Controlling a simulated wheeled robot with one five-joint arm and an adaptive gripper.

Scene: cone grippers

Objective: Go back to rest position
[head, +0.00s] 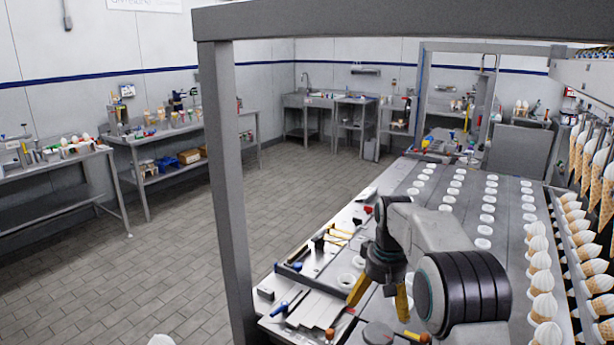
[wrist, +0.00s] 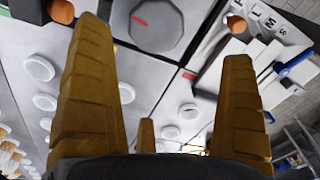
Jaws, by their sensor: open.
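My gripper (head: 380,296) hangs over the near left part of the metal worktable (head: 404,186) in the head view, fingers pointing down. Its yellow-brown fingers are spread apart. In the wrist view my gripper (wrist: 158,95) shows the fingers wide apart with nothing held between them. Below it are the tabletop, several white round discs (wrist: 40,67) and a dark octagonal knob-like piece with a red mark (wrist: 152,24). My arm comes in from the right and covers part of the table.
Rows of white discs (head: 488,208) cover the table. Ice cream cones (head: 541,281) stand along the right side. Tools with blue and orange handles (head: 280,308) lie at the table's left edge. A grey frame post (head: 231,190) rises beside it.

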